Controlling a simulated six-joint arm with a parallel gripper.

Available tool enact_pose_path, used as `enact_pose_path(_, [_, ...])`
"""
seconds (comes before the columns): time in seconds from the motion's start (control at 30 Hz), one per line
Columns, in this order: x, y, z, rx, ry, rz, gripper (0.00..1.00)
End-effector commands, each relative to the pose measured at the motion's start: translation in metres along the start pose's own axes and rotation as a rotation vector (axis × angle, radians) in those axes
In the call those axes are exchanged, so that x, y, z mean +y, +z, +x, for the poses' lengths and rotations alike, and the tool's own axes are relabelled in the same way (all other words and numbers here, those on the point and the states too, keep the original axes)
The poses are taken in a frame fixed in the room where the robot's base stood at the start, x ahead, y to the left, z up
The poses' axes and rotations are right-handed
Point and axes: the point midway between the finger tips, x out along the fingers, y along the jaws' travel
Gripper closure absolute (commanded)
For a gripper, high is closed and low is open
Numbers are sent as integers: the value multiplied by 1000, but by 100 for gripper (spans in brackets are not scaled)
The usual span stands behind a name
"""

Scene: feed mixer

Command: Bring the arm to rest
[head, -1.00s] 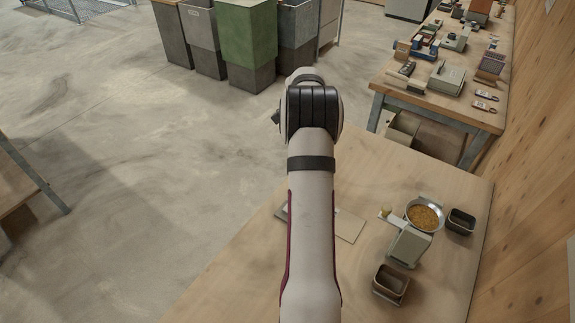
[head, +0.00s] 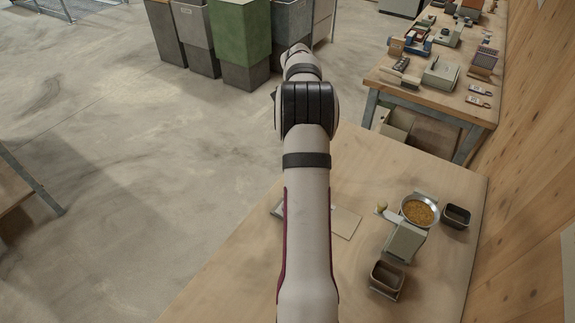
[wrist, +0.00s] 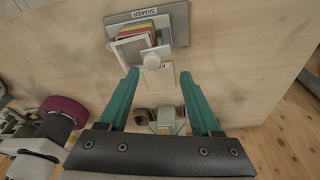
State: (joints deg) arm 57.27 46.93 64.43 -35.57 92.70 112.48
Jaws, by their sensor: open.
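My gripper (wrist: 159,75) is in the wrist view, with its two teal fingers spread apart and nothing between the tips. It is above the wooden table (wrist: 235,65) and apart from the things on it. In the head view my arm runs up the middle of the picture, over the table (head: 230,270), and hides my gripper.
A grey board (wrist: 178,28) labelled SHAKER holds a coloured stack beyond my fingertips. A device with a pan of grain (head: 419,211) stands on the table between two dark tins (head: 387,280) (head: 456,216). Several bins (head: 240,30) stand behind; a cluttered bench (head: 440,100) is back right.

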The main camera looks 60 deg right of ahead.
Motion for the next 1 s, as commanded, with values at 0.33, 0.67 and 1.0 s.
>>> enact_pose_path(0.33, [0,-1,-10,-3,-2,-1,35])
enact_pose_path(0.67, [74,10,-50,-41,-17,-375,35])
enact_pose_path(1.0, [368,-135,-77,-179,-119,-2207,35])
